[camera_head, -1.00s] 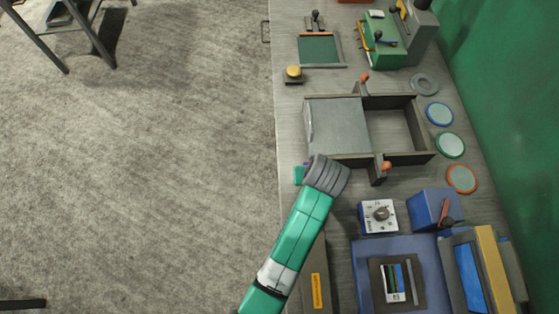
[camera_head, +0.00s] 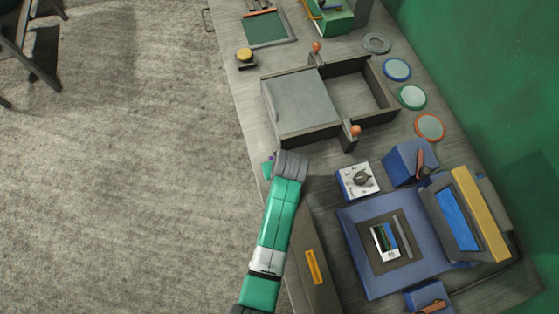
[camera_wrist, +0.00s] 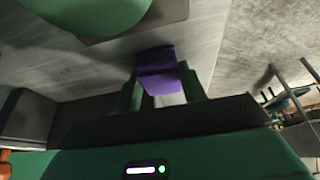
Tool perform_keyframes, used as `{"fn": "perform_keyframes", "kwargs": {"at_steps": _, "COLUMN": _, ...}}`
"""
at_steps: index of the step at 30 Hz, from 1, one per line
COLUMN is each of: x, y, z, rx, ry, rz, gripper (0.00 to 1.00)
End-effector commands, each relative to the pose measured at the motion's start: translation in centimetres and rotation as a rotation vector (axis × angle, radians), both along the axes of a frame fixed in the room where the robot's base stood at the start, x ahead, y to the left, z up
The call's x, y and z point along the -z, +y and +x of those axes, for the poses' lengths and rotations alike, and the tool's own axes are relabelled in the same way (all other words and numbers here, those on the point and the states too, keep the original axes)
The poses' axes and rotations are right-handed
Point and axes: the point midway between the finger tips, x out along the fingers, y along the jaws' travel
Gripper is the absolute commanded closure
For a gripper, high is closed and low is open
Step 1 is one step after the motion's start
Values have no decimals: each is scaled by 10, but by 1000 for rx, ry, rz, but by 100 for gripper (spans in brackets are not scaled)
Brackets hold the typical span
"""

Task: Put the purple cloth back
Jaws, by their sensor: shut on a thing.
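The purple cloth (camera_wrist: 158,68) shows in the wrist view between the two green fingers of my gripper (camera_wrist: 162,90). My gripper is shut on it. The cloth looks like a small folded piece, and its lower part is partly hidden between the fingers. In the head view my gripper (camera_head: 267,170) is at the left edge of the grey bench, just below the box with the grey sliding lid. Only a tiny purple bit (camera_head: 272,157) shows there; my wrist hides the rest.
The grey-lidded box (camera_head: 301,103), with its right part open, has orange-knobbed levers. A white dial box (camera_head: 357,181) and a blue machine (camera_head: 365,275) stand to the right of my arm. Round coloured discs (camera_head: 412,97) lie along the bench's right side.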

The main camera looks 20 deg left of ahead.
Motion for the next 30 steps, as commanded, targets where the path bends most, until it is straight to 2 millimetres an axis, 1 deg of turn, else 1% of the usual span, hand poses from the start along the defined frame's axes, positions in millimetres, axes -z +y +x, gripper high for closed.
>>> {"fn": "perform_keyframes", "kwargs": {"at_steps": 5, "x": -1, "y": 0, "z": 1, "rx": 0, "ry": -2, "rz": 1, "gripper": 80}}
{"fn": "perform_keyframes", "kwargs": {"at_steps": 9, "x": 4, "y": 0, "z": 1, "rx": 0, "ry": -1, "rz": 0, "gripper": 80}}
{"fn": "perform_keyframes", "kwargs": {"at_steps": 10, "x": 3, "y": 0, "z": 1, "rx": 0, "ry": -1, "rz": 0, "gripper": 55}}
{"fn": "perform_keyframes", "kwargs": {"at_steps": 12, "x": 2, "y": 0, "z": 1, "rx": 0, "ry": -1, "rz": 0, "gripper": 41}}
{"fn": "perform_keyframes", "kwargs": {"at_steps": 13, "x": 2, "y": 0, "z": 1, "rx": 0, "ry": -1, "rz": 0, "gripper": 37}}
{"fn": "perform_keyframes", "kwargs": {"at_steps": 20, "x": 2, "y": 0, "z": 1, "rx": 0, "ry": -1, "rz": 0, "gripper": 37}}
{"fn": "perform_keyframes", "kwargs": {"at_steps": 23, "x": -5, "y": 0, "z": 0, "rx": 0, "ry": -2, "rz": 1, "gripper": 37}}
{"fn": "perform_keyframes", "kwargs": {"at_steps": 26, "x": -23, "y": -5, "z": -5, "rx": 2, "ry": -4, "rz": 2, "gripper": 37}}
{"fn": "perform_keyframes", "kwargs": {"at_steps": 30, "x": -58, "y": -15, "z": -16, "rx": 2, "ry": -5, "rz": 1, "gripper": 37}}
